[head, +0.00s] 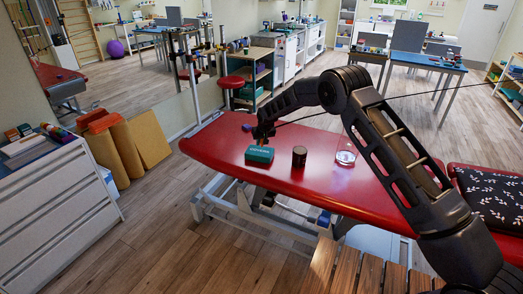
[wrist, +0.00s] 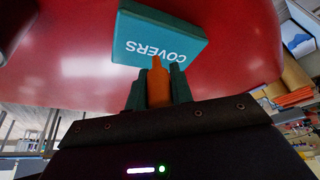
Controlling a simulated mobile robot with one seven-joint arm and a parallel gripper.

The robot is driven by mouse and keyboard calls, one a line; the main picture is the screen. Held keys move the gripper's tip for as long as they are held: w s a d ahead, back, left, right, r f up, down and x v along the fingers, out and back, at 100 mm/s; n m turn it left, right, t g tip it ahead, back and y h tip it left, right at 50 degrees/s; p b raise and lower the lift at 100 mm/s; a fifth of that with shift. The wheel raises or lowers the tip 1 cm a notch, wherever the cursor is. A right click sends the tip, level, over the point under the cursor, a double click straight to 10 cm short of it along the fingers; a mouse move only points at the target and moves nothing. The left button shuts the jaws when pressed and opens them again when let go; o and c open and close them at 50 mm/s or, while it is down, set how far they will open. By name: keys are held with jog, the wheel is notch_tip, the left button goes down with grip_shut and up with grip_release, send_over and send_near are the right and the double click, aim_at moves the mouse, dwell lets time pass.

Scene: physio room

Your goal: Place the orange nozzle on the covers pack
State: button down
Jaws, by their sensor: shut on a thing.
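The orange nozzle (wrist: 159,86) is held upright in the picture between the two teal fingers of my gripper (wrist: 158,88), its narrow tip pointing toward the pack. The covers pack (wrist: 161,35) is a flat teal box with white "COVERS" lettering, lying on the red treatment table. In the head view the covers pack (head: 260,155) lies on the table's left part, and my gripper (head: 262,138) is just above and behind it. The nozzle cannot be made out there. Whether the nozzle touches the pack cannot be told.
A small blue item (head: 247,127) lies near the far edge. A patterned cushion (head: 490,193) is at the right. Bare tabletop surrounds the pack.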

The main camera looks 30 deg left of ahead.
aim_at(262, 154)
jog(key=shift+f, duration=2.4)
jog(key=shift+f, duration=0.1)
jog(key=c, duration=1.2)
grip_release()
jog(key=shift+c, duration=0.2)
jog(key=v, duration=1.2)
